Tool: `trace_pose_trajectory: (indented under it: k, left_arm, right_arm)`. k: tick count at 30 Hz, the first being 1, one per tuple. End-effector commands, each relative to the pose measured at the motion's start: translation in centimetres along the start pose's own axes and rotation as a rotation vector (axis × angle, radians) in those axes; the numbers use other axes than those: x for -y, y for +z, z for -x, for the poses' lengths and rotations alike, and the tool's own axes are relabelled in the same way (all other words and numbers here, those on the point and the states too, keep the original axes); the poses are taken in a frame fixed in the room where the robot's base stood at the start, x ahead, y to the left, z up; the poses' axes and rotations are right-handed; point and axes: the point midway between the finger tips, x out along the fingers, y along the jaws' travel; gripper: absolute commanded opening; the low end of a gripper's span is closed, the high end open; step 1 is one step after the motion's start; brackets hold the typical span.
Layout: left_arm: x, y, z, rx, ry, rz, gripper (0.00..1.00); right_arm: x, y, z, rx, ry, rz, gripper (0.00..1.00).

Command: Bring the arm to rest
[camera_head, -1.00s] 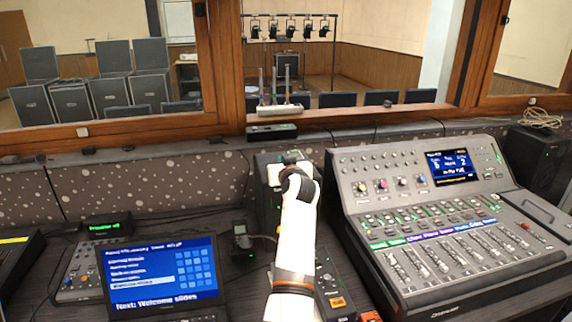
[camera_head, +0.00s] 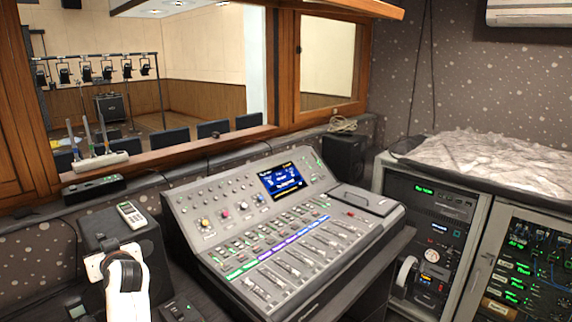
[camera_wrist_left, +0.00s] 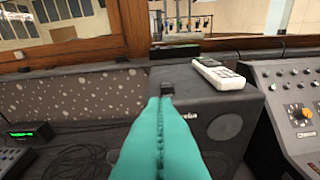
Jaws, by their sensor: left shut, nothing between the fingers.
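My left arm (camera_head: 127,285) shows at the lower left of the head view, white with a dark joint, in front of a dark speaker. The fingers of my left gripper cannot be made out there. In the left wrist view, the teal fingers of my left gripper (camera_wrist_left: 165,95) lie together, shut and empty. They overlap the left side of the dark speaker (camera_wrist_left: 226,105) in the picture; no contact can be told. A pale remote (camera_wrist_left: 218,73) lies on the speaker's top and also shows in the head view (camera_head: 131,214). My right gripper is not in view.
The mixing console (camera_head: 268,225) with its lit screen stands right of my arm. Equipment racks (camera_head: 430,235) stand farther right, with a crumpled pale cover (camera_head: 490,160) on top. A window ledge (camera_head: 180,153) runs behind. Loose cables (camera_wrist_left: 75,155) lie left of the fingers.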

Motion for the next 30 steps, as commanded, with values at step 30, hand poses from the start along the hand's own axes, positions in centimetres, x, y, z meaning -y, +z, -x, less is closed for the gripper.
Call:
trace_pose_trajectory:
  k: [30]
  left_arm:
    - [-8.5,-30.9,38.2,-0.879,-0.765,-0.646,0.0]
  right_arm:
    - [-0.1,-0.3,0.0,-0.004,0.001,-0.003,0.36]
